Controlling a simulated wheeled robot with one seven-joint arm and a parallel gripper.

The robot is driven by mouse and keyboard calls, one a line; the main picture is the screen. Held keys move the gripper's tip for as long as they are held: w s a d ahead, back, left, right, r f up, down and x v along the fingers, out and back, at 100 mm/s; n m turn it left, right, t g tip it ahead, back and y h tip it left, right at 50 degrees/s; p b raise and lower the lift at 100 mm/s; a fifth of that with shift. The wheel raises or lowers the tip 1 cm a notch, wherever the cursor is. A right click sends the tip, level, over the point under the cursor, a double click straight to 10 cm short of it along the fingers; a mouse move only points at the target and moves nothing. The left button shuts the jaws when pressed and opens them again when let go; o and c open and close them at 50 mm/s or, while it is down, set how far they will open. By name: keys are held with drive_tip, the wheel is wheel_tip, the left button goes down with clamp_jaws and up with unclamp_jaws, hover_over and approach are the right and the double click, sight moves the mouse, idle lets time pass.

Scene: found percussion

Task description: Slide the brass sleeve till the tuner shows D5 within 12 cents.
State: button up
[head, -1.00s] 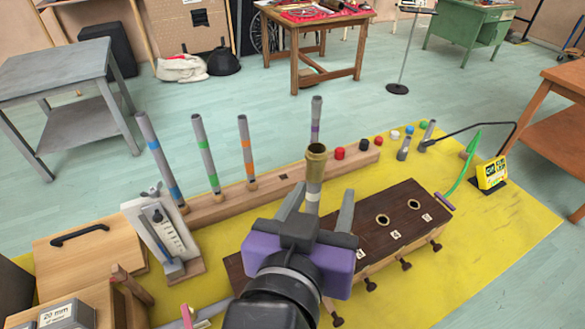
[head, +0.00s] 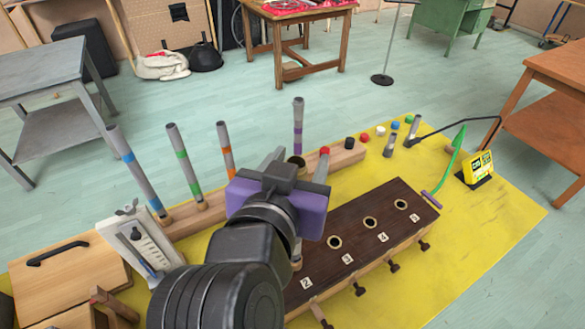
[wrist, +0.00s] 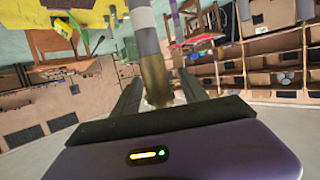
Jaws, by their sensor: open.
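The brass sleeve (wrist: 155,75) sits on the end of a grey pipe (wrist: 148,35) in the wrist view. In the head view only its dark open top (head: 296,161) shows above my gripper. The pipe stands upright in the dark wooden block (head: 350,262), by the label 2. My gripper (wrist: 160,92) is open, its two fingers on either side of the sleeve. I cannot tell whether either finger touches it. The yellow tuner (head: 477,168) stands at the right; its reading is too small to make out.
A wooden rack (head: 225,205) behind holds several grey tubes with coloured bands. A white gauge stand (head: 138,245) is at the left. A green curved piece (head: 452,160) rises near the block's right end. The yellow mat (head: 505,215) is clear at the right.

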drive_tip(key=shift+w+d+f, duration=0.15)
drive_tip(key=shift+w, duration=0.3)
clamp_jaws()
drive_tip(key=shift+f+b, duration=0.3)
drive_tip(key=shift+f, duration=0.15)
unclamp_jaws()
